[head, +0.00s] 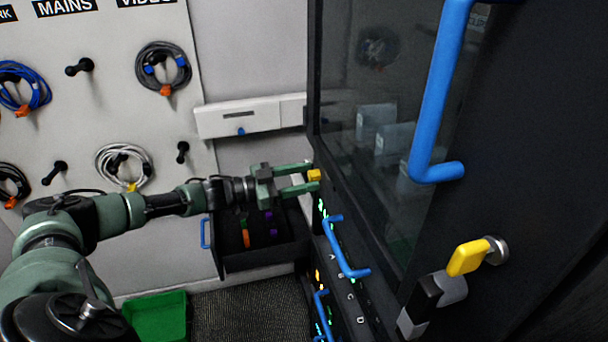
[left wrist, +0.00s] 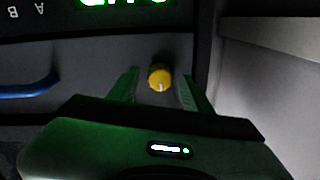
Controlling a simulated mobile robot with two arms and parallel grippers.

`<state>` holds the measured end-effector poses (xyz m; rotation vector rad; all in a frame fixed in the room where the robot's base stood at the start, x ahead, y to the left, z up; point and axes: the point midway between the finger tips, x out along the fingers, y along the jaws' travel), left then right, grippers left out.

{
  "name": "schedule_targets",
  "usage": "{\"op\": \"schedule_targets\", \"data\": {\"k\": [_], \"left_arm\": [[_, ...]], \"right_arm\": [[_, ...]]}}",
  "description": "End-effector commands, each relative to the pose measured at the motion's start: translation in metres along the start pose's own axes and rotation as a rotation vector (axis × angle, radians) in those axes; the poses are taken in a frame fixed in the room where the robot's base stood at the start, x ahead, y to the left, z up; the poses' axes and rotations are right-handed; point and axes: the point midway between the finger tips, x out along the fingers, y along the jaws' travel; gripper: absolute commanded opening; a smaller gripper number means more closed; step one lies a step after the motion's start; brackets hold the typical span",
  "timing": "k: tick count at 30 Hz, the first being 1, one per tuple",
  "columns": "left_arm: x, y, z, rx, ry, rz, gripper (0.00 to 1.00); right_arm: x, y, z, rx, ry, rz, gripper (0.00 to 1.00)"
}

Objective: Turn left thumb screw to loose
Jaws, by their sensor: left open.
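The yellow thumb screw (head: 314,175) sits low on the dark cabinet's left front, below the glass door. In the left wrist view it is a round yellow knob (left wrist: 160,76) with a pale mark toward its lower edge. My left gripper (head: 303,178) is open, with its green fingers pointing at the knob. In the left wrist view the fingers stand on either side of the knob, with a gap showing on each side. I cannot tell how far the tips reach along it. My right gripper is not in view.
A blue handle (head: 345,248) and lit lights are below the knob. The glass door has a large blue handle (head: 436,95); a yellow lever (head: 468,257) is lower right. An open dark drawer (head: 262,258) and a green bin (head: 157,316) lie below my arm. Coiled cables (head: 163,68) hang left.

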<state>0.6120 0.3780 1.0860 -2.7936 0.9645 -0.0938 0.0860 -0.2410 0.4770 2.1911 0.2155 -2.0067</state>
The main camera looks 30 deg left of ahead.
Motion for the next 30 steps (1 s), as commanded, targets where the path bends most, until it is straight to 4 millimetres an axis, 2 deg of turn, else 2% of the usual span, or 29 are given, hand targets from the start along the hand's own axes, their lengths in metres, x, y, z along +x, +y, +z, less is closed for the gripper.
{"op": "schedule_targets", "data": {"k": [5, 6, 11, 12, 22, 30], "left_arm": [[0.000, 0.000, 0.001, 0.000, -0.001, 0.000, 0.49], [0.000, 0.000, 0.001, 0.000, -0.001, 0.000, 0.47], [0.000, 0.000, 0.000, 0.000, 0.000, 0.000, 0.02], [0.000, 0.000, 0.001, 0.000, 0.000, 0.000, 0.00], [0.000, 0.000, 0.002, 0.038, 0.001, -0.002, 0.00], [0.000, 0.001, 0.004, 0.201, 0.009, -0.002, 0.00]], "right_arm": [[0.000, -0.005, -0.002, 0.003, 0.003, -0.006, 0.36], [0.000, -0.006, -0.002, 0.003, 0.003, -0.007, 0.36], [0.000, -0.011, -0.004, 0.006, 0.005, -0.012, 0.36], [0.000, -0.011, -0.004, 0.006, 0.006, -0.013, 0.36], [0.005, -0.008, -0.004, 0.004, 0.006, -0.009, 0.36], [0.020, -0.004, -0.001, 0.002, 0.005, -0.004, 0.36]]}}
